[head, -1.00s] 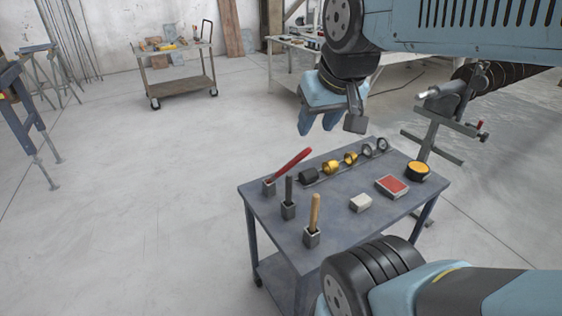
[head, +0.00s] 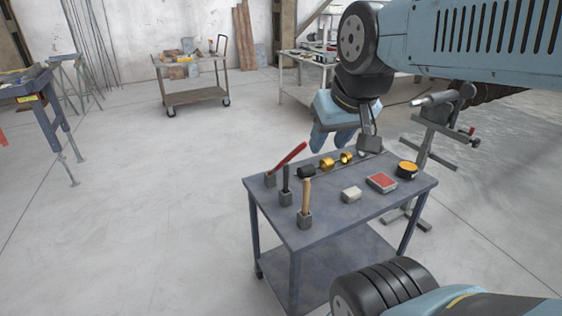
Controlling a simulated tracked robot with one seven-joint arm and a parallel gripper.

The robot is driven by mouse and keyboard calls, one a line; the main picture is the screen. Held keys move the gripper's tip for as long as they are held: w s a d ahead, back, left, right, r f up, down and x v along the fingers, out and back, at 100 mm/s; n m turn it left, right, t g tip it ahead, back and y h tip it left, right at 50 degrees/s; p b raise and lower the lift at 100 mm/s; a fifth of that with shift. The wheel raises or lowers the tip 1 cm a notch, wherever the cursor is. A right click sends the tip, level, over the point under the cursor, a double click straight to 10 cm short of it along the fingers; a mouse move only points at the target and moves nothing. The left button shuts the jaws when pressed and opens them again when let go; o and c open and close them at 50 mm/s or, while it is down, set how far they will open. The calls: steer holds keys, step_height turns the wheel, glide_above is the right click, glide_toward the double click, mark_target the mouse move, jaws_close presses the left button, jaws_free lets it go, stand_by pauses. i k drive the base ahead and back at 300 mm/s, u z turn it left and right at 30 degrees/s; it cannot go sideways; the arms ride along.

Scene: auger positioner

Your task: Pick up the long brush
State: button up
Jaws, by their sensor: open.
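A long red handle (head: 287,162) leans to the right out of a small grey holder at the table's left rear corner; it is the longest of the handled tools. A black handle (head: 286,178) and a wooden handle (head: 306,190) stand nearly upright in holders in front of it. Which one is the long brush I cannot tell for sure, as no bristles show. My gripper (head: 333,140) is open and empty, pointing down above or behind the table's rear edge, right of the red handle and apart from it.
The grey table (head: 335,215) also bears a black and gold row of round parts (head: 327,164), a white block (head: 351,194), a red-topped box (head: 381,182) and a yellow-topped tin (head: 407,169). A metal stand (head: 436,130) is close behind right.

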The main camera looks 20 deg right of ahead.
mark_target(301, 146)
steer(key=z, duration=0.9)
steer(key=i, duration=0.1)
steer(key=u, duration=3.1)
steer(key=k, duration=1.05)
steer(key=z, duration=1.5)
steer(key=i, duration=1)
steer(key=u, duration=0.05)
